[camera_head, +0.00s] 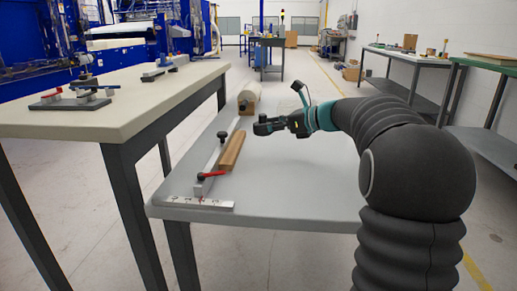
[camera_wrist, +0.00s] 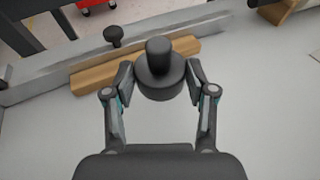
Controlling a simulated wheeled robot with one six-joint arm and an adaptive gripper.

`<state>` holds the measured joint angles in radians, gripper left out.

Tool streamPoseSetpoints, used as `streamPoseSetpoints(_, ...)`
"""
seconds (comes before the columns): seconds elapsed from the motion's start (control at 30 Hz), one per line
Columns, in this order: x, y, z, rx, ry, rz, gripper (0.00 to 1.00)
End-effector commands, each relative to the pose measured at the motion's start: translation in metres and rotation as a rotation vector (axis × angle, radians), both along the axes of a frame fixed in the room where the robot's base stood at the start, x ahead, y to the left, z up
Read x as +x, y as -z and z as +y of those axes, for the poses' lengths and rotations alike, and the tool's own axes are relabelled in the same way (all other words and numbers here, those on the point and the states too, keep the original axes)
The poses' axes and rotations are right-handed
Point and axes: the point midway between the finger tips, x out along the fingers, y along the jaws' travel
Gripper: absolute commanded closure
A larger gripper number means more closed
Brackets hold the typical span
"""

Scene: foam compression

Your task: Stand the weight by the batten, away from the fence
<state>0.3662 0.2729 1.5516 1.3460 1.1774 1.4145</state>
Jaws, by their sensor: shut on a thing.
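The weight (camera_wrist: 160,82), a dark cylinder with a round knob on top, is upright between the two fingers of my gripper (camera_wrist: 160,92) in the wrist view. In the head view the dark weight (camera_head: 263,127) is at the tip of my gripper (camera_head: 270,123), to the right of the batten. The batten (camera_wrist: 95,77) is a wooden strip lying along the grey fence (camera_wrist: 50,85); they also show in the head view, batten (camera_head: 232,150) and fence (camera_head: 213,158). The weight hides part of the batten in the wrist view. I cannot tell whether its base touches the table.
The fence carries a black knob (camera_head: 222,136) and a red-handled clamp (camera_head: 210,176). The tabletop right of the batten is clear. A cream table (camera_head: 130,110) stands at left.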

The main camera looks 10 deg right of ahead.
Motion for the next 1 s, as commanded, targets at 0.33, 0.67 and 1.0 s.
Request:
streamPoseSetpoints(0.33, -0.003, 0.018, 0.031, 0.0, -0.001, -0.003, 1.0)
streamPoseSetpoints(0.67, -0.002, 0.053, 0.031, 0.002, 0.0, -0.001, 1.0)
streamPoseSetpoints(1.0, -0.002, 0.057, 0.031, 0.0, 0.0, -0.003, 1.0)
